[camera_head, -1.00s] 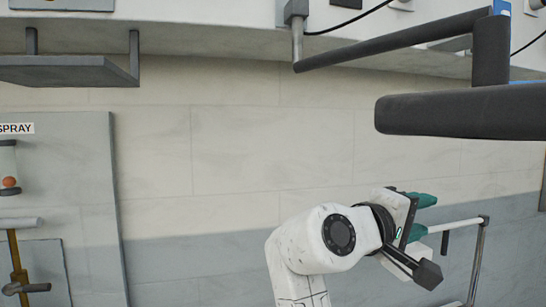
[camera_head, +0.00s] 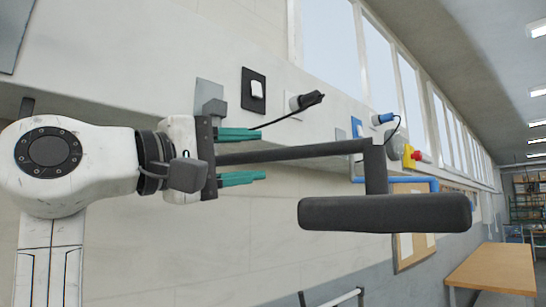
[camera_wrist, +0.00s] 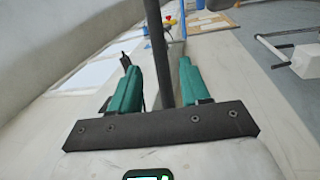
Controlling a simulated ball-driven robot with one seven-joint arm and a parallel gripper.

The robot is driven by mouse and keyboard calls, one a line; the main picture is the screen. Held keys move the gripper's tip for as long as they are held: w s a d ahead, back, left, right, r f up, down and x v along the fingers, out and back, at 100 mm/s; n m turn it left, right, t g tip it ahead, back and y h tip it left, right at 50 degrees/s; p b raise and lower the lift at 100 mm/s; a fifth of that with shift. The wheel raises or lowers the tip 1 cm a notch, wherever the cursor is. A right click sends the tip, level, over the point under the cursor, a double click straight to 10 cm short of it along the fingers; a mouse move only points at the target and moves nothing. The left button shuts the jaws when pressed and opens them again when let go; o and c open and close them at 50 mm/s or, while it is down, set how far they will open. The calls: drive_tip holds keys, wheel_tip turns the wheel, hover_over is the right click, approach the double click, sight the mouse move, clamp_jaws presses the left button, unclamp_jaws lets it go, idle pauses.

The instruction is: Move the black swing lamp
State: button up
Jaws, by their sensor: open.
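In the wrist view the bar (camera_wrist: 157,45) passes between the open fingers (camera_wrist: 159,70). A gap shows beside the right finger; contact on the left is unclear. My gripper hides the bar's left end.
A red and yellow button (camera_head: 412,156) and a blue bar (camera_head: 400,181) are behind the lamp. A wooden table (camera_head: 495,268) stands at far right.

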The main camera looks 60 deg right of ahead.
sight(270, 155)
drive_tip(key=p+x, duration=0.2)
drive_tip(key=x, duration=0.5)
drive_tip(key=shift+d, duration=0.35)
clamp_jaws()
idle(0.3)
